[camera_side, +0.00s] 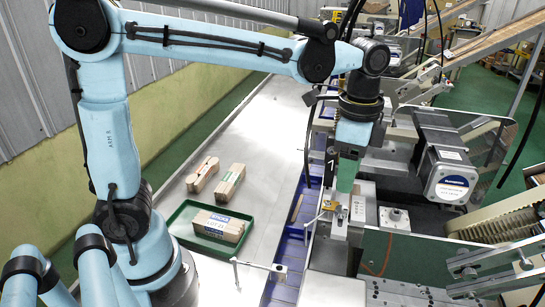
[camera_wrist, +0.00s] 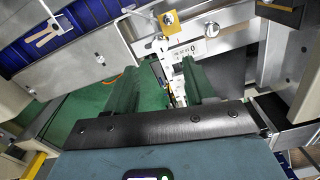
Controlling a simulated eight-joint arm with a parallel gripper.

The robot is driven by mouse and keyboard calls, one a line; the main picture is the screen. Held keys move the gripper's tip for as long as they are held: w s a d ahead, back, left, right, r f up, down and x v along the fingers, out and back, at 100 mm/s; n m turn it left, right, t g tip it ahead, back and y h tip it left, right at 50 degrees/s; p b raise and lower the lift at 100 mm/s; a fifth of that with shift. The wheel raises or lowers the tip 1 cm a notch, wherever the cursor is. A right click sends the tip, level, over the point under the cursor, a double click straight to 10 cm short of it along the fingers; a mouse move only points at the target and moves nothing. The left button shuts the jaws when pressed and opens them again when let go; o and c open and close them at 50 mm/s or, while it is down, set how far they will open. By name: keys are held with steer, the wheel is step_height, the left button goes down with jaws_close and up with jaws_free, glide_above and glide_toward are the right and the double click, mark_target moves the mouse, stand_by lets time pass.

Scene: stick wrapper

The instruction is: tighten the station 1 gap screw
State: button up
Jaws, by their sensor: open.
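My gripper (camera_side: 346,186) points down over the metal station fixture (camera_side: 345,228), beside a black plate marked 1 (camera_side: 331,165). In the wrist view its two green fingers stand apart, with an open gap (camera_wrist: 160,88) between them. A pale, narrow upright part (camera_wrist: 174,82) shows in that gap; I cannot tell whether it is the gap screw. Just beyond the fingertips are a yellow block (camera_wrist: 169,21) and a small white label with a 0 (camera_wrist: 193,46). In the side view the yellow block (camera_side: 330,206) sits just below and left of the fingers. No contact can be made out.
A blue-edged conveyor channel (camera_side: 290,225) runs left of the fixture. A motor (camera_side: 447,170) stands to the right. A green tray (camera_side: 210,230) with a wrapped stick bundle lies on the pale table (camera_side: 262,150), with two more bundles behind it.

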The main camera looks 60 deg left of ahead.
steer(key=shift+r, duration=2.1)
steer(key=s+a+f+n+t, duration=0.7)
steer(key=a+n, duration=0.1)
steer(key=n, duration=0.3)
steer(key=shift+s+f, duration=0.25)
steer(key=shift+f, duration=0.1)
